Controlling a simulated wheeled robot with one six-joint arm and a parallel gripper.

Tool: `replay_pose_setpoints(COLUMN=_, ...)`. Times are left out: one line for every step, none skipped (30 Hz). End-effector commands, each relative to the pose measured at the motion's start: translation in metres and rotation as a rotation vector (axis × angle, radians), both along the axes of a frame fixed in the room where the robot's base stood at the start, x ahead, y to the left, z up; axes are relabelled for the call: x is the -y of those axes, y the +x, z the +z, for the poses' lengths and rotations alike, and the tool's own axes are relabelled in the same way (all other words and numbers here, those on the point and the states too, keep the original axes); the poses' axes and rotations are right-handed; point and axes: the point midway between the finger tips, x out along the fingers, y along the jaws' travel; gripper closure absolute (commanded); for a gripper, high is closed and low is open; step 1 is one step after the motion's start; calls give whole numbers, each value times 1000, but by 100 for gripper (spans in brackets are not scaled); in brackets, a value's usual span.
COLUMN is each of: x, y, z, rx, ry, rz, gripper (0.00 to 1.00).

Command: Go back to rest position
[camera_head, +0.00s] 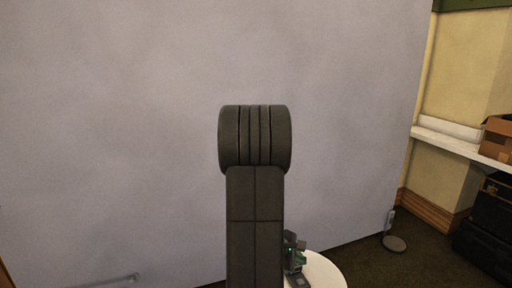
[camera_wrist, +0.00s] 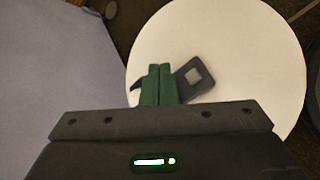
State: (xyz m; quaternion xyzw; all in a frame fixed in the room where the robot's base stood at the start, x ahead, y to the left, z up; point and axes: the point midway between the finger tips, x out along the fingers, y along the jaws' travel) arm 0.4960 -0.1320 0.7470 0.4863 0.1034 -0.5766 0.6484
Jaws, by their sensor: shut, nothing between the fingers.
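My gripper (camera_wrist: 157,84) shows in the wrist view with its two green fingers together and nothing between them. It is over a white round table (camera_wrist: 240,40). In the head view my gripper (camera_head: 300,259) is partly hidden behind my upright arm, above the same table (camera_head: 325,270).
A grey-lilac backdrop (camera_head: 110,120) fills the space behind. At the right are a shelf (camera_head: 455,144) with a cardboard box (camera_head: 498,137), black cases (camera_head: 490,225) and a stand with a round base (camera_head: 394,243). Dark carpet shows between the table and the cases.

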Motion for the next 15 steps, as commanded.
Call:
replay_pose_setpoints(x=0, y=0, z=13, rx=2, ry=1, rz=0, gripper=100)
replay_pose_setpoints(x=0, y=0, z=16, rx=2, ry=1, rz=0, gripper=100)
replay_pose_setpoints(x=0, y=0, z=20, rx=2, ry=1, rz=0, gripper=100)
replay_pose_setpoints(x=0, y=0, z=23, rx=1, ry=0, rz=1, gripper=100)
replay_pose_setpoints(x=0, y=0, z=25, rx=1, ry=0, rz=1, gripper=100)
replay_pose_setpoints(x=0, y=0, z=27, rx=1, ry=0, rz=1, gripper=100)
replay_pose_setpoints(x=0, y=0, z=28, rx=2, ry=1, rz=0, gripper=100)
replay_pose_setpoints(x=0, y=0, z=29, rx=1, ry=1, rz=0, gripper=100)
replay_pose_setpoints(x=0, y=0, z=30, rx=1, ry=1, rz=0, gripper=100)
replay_pose_setpoints(x=0, y=0, z=30, rx=1, ry=1, rz=0, gripper=100)
replay_pose_setpoints(x=0, y=0, z=29, rx=0, ry=0, rz=0, gripper=100)
replay_pose_setpoints(x=0, y=0, z=29, rx=0, ry=1, rz=-1, gripper=100)
replay_pose_setpoints(x=0, y=0, z=29, rx=0, ry=1, rz=-1, gripper=100)
replay_pose_setpoints(x=0, y=0, z=29, rx=0, ry=1, rz=-1, gripper=100)
replay_pose_setpoints(x=0, y=0, z=29, rx=0, ry=1, rz=-1, gripper=100)
